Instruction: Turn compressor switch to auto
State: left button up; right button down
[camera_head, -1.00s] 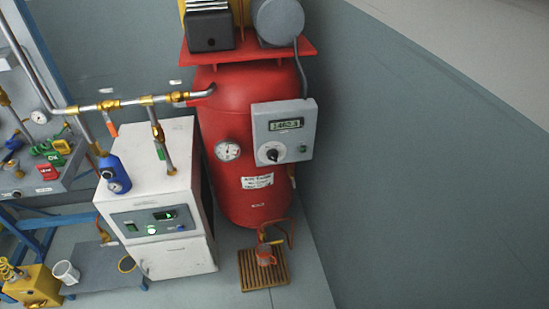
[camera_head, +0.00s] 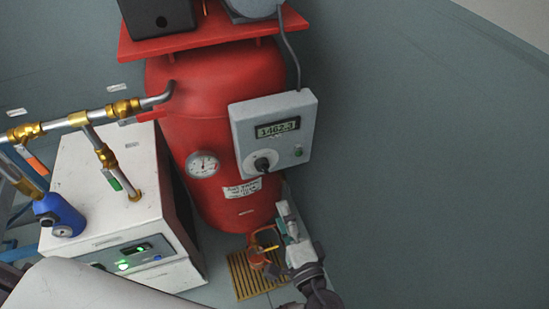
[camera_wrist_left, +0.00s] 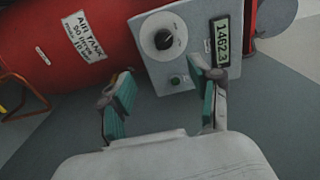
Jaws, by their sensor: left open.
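The compressor switch is a black knob (camera_head: 262,165) on a white dial, on the front of a grey control box (camera_head: 240,128) on the red tank. It also shows in the left wrist view as the black knob (camera_wrist_left: 163,41). Its setting is too small to read surely. My left gripper (camera_head: 286,214) is below the box in the head view, apart from the knob. In the left wrist view its teal-padded fingers (camera_wrist_left: 162,70) are spread and empty, with the knob ahead, between and beyond their tips. My right gripper is not in view.
A green button (camera_head: 298,151) sits right of the knob, below a display (camera_head: 278,129). A pressure gauge (camera_head: 203,164) is on the red tank (camera_head: 215,95). A white cabinet (camera_head: 105,195) with pipes stands left. A wooden grate (camera_head: 245,278) lies below.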

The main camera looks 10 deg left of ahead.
aim_at(265, 172)
pick_arm(q)
jog(key=x, duration=0.4)
jog(key=p+x, duration=0.1)
jog(key=x, duration=0.7)
jog(key=shift+r+p, duration=0.35)
jog(key=shift+r, duration=0.05)
jog(key=shift+w+a, duration=0.4)
jog(key=shift+w, duration=0.1)
jog(key=shift+f, duration=0.1)
jog(key=c, duration=0.9)
jog(key=shift+c, duration=1.3)
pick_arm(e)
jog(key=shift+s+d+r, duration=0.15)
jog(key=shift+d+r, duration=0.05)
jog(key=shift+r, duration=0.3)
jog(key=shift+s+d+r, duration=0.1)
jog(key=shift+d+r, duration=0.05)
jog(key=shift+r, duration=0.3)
